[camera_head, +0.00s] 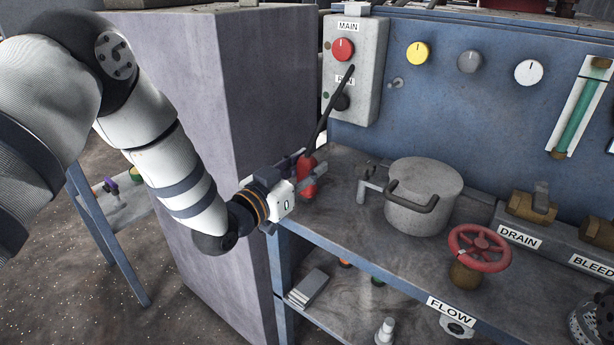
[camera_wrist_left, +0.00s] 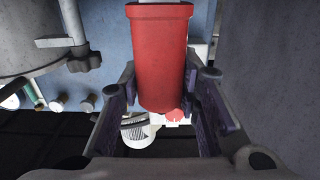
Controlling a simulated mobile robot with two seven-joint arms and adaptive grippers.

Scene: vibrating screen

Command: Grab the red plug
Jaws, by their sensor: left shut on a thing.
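The red plug (camera_head: 306,176) is upright above the left end of the bench shelf, with a black cable running up from it toward the control box. My left gripper (camera_head: 302,174) is at the plug, with its fingers on either side of it. In the left wrist view the red plug (camera_wrist_left: 160,60) is a red cylinder between the two dark purple finger pads of my left gripper (camera_wrist_left: 163,108). The gripper is shut on the plug. Whether the plug's lower end touches the shelf is hidden. My right gripper is in neither view.
A grey lidded pot (camera_head: 422,195) stands right of the plug. A red valve wheel (camera_head: 479,248) is at the shelf's front. The control box (camera_head: 352,75) is on the blue panel behind. A tall grey cabinet (camera_head: 235,110) stands close on the left.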

